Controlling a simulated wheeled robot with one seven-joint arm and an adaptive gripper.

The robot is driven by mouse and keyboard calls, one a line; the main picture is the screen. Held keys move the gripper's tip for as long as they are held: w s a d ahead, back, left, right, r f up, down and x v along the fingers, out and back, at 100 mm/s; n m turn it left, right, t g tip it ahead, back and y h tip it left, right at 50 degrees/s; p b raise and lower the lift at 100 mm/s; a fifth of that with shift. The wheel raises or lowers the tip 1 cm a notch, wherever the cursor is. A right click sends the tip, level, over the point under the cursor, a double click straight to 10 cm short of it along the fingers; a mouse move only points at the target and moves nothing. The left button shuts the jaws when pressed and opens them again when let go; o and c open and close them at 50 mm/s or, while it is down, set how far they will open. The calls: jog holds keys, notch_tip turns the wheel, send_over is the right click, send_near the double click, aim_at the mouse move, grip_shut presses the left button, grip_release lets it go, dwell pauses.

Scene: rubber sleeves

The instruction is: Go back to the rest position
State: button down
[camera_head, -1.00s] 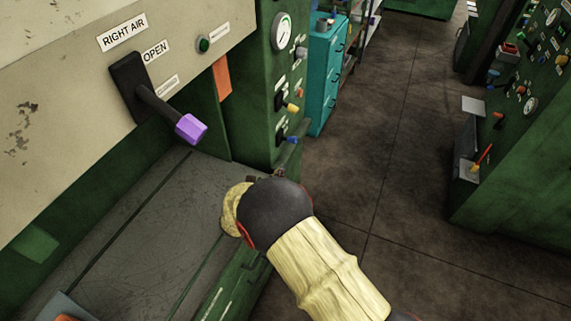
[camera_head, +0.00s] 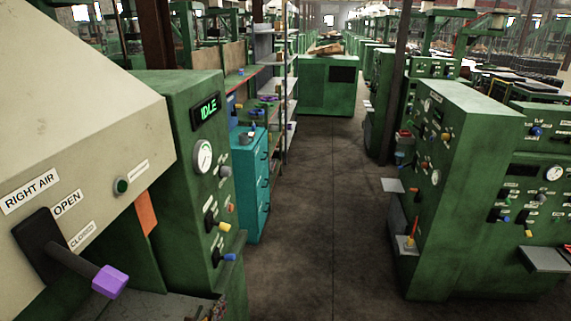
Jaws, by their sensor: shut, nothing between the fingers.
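My gripper is not clearly in view. A small patch at the bottom edge, right of the lever, may be a bit of my arm, but too little shows to tell. The machine on the left carries a black lever with a purple knob (camera_head: 110,282), beside the labels RIGHT AIR (camera_head: 31,191), OPEN (camera_head: 67,204) and CLOSED. The lever points down to the right. The green control column (camera_head: 165,130) shows IDLE on its display (camera_head: 206,110).
A teal cabinet (camera_head: 251,185) and a shelf rack (camera_head: 265,70) stand beyond the column. A clear floor aisle (camera_head: 325,215) runs away in the middle. Another green machine (camera_head: 460,190) with a small ledge (camera_head: 408,242) stands on the right. A green cabinet (camera_head: 322,92) stands at the back.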

jog(key=s+d+f+m+g+h, duration=0.2)
jog(key=s+d+f+m, duration=0.15)
jog(key=d, duration=0.25)
jog(key=s+d+r+m+g+h, duration=0.1)
jog(key=s+d+r+m+g, duration=0.4)
jog(key=d, duration=0.3)
jog(key=s+d+r+m+g+h, duration=0.25)
jog(key=s+d+m, duration=0.25)
jog(key=d+m, duration=0.3)
jog(key=s+d+r+m+y, duration=0.4)
jog(key=s+d+r+m, duration=0.3)
jog(key=r, duration=0.5)
jog(key=s+d+r+m+y, duration=0.4)
jog(key=s+d+r+m, duration=0.3)
jog(key=d+r+m, duration=0.5)
jog(key=d+r, duration=0.1)
jog(key=d, duration=0.1)
jog(key=shift+d, duration=0.3)
jog(key=shift+r+m, duration=0.1)
jog(key=shift+m, duration=0.15)
